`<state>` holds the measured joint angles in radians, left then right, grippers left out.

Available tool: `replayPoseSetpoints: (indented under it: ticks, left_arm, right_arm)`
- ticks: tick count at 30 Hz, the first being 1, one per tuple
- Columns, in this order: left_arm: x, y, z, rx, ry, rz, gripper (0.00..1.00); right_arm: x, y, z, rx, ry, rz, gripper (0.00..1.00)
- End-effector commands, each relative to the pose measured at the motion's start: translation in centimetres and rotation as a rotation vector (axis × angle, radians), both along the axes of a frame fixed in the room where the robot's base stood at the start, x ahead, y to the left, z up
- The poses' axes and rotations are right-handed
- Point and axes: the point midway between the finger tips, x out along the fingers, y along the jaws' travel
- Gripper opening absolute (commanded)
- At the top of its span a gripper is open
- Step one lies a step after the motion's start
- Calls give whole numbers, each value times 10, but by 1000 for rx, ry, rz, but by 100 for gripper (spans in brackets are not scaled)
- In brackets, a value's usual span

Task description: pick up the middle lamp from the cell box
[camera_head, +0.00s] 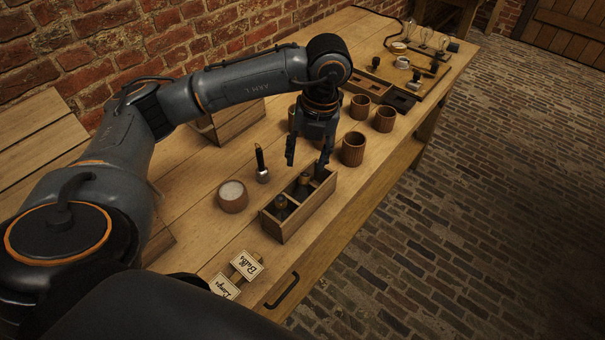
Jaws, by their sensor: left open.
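The cell box (293,220) is a long wooden box with dividers, standing near the table's front edge. A small dark, brass-toned piece (281,203) sits in its near compartment. Another small piece (304,180), which looks like the middle lamp, stands in the middle compartment. The far compartment is partly hidden by my gripper. My left gripper (308,160) is open and points down above the far part of the box, with its fingers apart and nothing seen between them. My right gripper does not show.
A round wooden pot (232,197) and an upright dark rod with a silver base (261,165) stand left of the box. Several wooden cups (353,149) stand beyond it. Label cards (247,265) lie in front. A board with bulbs (425,70) is at the far end.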

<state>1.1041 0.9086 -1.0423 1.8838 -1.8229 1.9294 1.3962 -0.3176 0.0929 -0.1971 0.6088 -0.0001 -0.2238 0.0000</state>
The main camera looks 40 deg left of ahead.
Motion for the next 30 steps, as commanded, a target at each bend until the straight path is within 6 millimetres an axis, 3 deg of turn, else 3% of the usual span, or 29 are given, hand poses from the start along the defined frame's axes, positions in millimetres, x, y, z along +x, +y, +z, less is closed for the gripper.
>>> replayPoseSetpoints:
  ticks: [3, 6, 12, 20, 27, 30]
  left_arm:
    - [0, 1, -10, 1, 5, 0, 49]
    - [1, 2, -25, 0, 7, 0, 49]
    - [1, 4, -50, -1, 2, -1, 49]
    - [1, 4, -53, -2, 1, -2, 49]
    - [1, 4, -53, -2, 1, -2, 2]
    - [1, 4, -53, -2, 1, -2, 0]
  right_arm:
    - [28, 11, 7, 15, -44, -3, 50]
    - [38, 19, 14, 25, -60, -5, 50]
    - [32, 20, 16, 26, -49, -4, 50]
    - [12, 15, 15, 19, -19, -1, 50]
    - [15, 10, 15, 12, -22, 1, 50]
    - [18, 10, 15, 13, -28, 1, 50]
